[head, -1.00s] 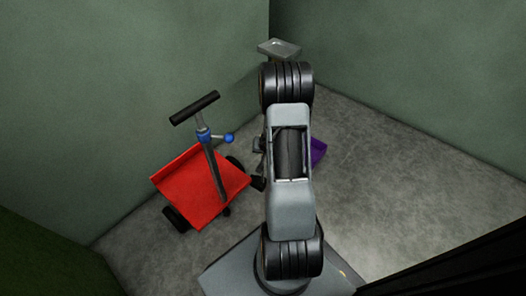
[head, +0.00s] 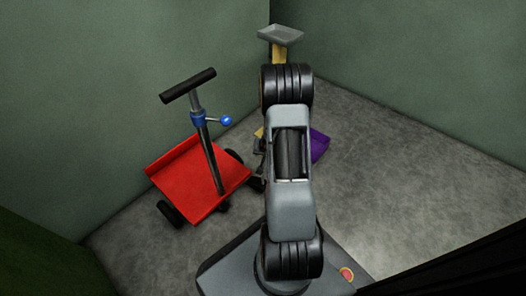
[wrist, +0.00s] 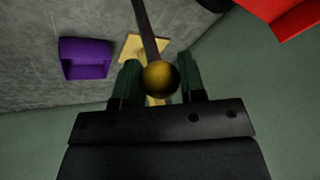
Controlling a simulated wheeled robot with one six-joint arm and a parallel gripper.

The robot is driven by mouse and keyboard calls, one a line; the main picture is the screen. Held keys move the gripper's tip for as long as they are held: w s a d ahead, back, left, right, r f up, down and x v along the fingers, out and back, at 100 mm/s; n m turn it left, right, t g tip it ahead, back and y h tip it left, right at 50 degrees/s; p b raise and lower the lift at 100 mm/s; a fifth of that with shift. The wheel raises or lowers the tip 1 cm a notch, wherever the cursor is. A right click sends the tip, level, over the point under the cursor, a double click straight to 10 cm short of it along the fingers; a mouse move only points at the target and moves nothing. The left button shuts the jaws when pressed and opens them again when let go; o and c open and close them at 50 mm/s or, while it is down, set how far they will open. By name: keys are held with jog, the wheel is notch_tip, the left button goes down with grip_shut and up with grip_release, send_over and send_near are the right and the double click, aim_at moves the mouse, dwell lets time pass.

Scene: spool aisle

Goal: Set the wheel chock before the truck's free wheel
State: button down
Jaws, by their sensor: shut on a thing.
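The truck, a red flat cart (head: 190,195) with a black T-handle, stands left of my arm in the head view. Its front left wheel (head: 171,214) and far right wheel (head: 234,155) show. My gripper (wrist: 160,64) is shut on a brass ball (wrist: 160,79) at the end of a dark rod (wrist: 146,25). The rod runs out of the top of the wrist view. Whether it belongs to the chock cannot be told. A purple block or bin (head: 319,146) lies on the floor right of my arm; it also shows in the wrist view (wrist: 84,58).
A yellow post (head: 279,53) carrying a grey tray (head: 280,35) stands near the corner; a yellow plate (wrist: 131,46) shows on the floor beyond my gripper. Green walls close in behind and left. The floor on the right is clear.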

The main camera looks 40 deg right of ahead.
jog(key=shift+f, duration=0.95)
jog(key=w+a+p, duration=0.1)
jog(key=w+p, duration=0.3)
jog(key=w, duration=0.3)
jog(key=shift+w+a, duration=0.2)
jog(key=shift+w, duration=0.2)
jog(key=c, duration=0.6)
grip_release()
